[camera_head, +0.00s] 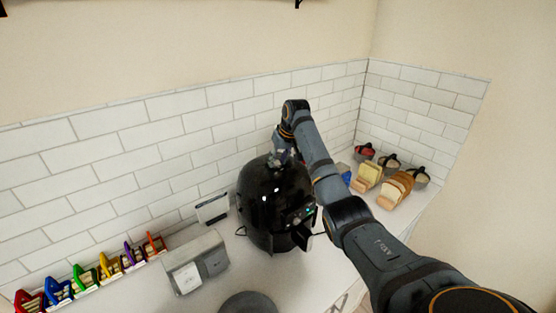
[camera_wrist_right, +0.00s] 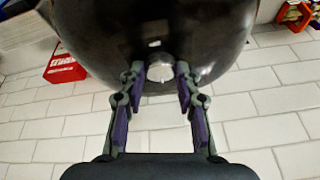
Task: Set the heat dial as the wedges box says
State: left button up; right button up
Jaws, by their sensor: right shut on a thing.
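A glossy black air fryer (camera_head: 272,200) stands on the counter, with its handle and small lit marks facing the front right. My right gripper (camera_head: 284,156) is at its top, partly hidden by my wrist. In the right wrist view, the fingers of my right gripper (camera_wrist_right: 158,82) are closed around a pale round dial (camera_wrist_right: 160,70) on the black body. The dial's setting cannot be read. A red box (camera_wrist_right: 64,68) with a white label lies to the left in that view; its print is too small to read, so I cannot tell whether it is the wedges box. My left gripper is not in view.
Coloured racks (camera_head: 103,266) line the wall at left. A grey-white appliance (camera_head: 195,263) and a small framed panel (camera_head: 212,208) stand left of the fryer. A dark round plate (camera_head: 248,305) is in front. Sliced bread (camera_head: 367,178) and several bowls (camera_head: 389,162) are at right.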

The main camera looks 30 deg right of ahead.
jog(key=shift+m, duration=0.3)
jog(key=m, duration=0.1)
jog(key=m+h, duration=0.1)
jog(key=m, duration=0.1)
jog(key=shift+a+m+h, duration=0.25)
jog(key=shift+m+h, duration=0.05)
jog(key=shift+m, duration=0.1)
jog(key=m, duration=0.2)
jog(key=m+g+h, duration=0.1)
jog(key=m, duration=0.1)
jog(key=shift+w+a+r+m+h, duration=0.1)
jog(key=shift+m+h, duration=0.2)
jog(key=m, duration=0.2)
jog(key=m+g+h, duration=0.1)
jog(key=m, duration=0.1)
jog(key=shift+w+a+g, duration=0.1)
jog(key=shift+g, duration=0.2)
jog(key=m+g, duration=0.1)
jog(key=m, duration=0.3)
jog(key=shift+w+h, duration=0.1)
jog(key=shift+h, duration=0.2)
jog(key=shift+m+g, duration=0.3)
jog(key=shift+m, duration=0.2)
jog(key=o, duration=1.1)
jog(key=shift+a, duration=0.1)
jog(key=shift+o, duration=0.2)
